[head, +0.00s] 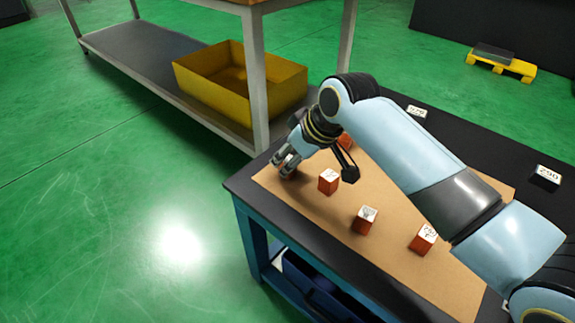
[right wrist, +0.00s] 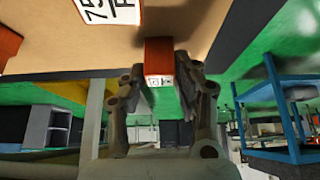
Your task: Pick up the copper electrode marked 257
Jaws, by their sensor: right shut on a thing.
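My right gripper (head: 287,163) is at the far left corner of the brown mat on the black-topped table. In the right wrist view its two fingers are closed on the sides of a copper-red block (right wrist: 159,49) with a white label on its end. The marking on that label is too small to read. In the head view the held block is mostly hidden by the fingers. Other copper blocks with white labels stand on the mat: one (head: 328,182) beside the gripper, one (head: 365,221) in the middle, one (head: 423,240) nearer my arm. My left gripper is out of view.
Another red block (head: 346,141) shows partly behind the wrist. The brown mat (head: 305,203) has bare room between blocks. A label reading 290 (head: 547,174) is at the right. A workbench with a yellow bin (head: 208,82) on its shelf stands close beyond the table's left end.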

